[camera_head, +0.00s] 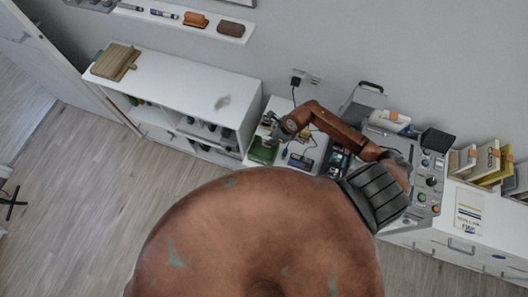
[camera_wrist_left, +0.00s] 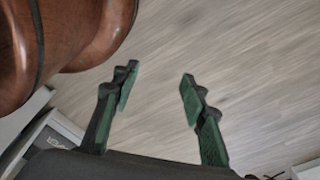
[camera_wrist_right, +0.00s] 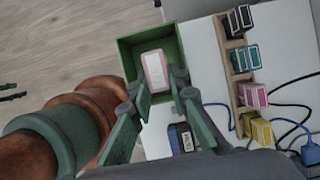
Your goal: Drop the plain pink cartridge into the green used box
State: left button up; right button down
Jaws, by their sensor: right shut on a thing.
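The pale pink cartridge (camera_wrist_right: 155,70) is between the fingertips of my right gripper (camera_wrist_right: 160,88) in the right wrist view. That gripper is shut on it. The green used box (camera_wrist_right: 173,47) is open-topped, and the cartridge lies over its opening in that view; how far above the box floor it is, I cannot tell. In the head view the green box (camera_head: 262,153) is at the left end of the desk, with my right gripper (camera_head: 273,125) just above it. My left gripper (camera_wrist_left: 157,84) is open and empty over the floor.
A wooden rack (camera_wrist_right: 240,98) beside the box holds several cartridges, including a bright pink one (camera_wrist_right: 252,95) and a yellow one (camera_wrist_right: 258,130). A dark blue item (camera_wrist_right: 181,138) sits close to the box. A low white shelf (camera_head: 170,88) stands left.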

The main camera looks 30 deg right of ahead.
jog(key=c, duration=1.7)
grip_release()
jog(key=shift+c, duration=0.2)
jog(key=shift+r, duration=0.15)
jog(key=v, duration=1.1)
jog(key=shift+s+r, duration=0.15)
jog(key=shift+r, duration=0.2)
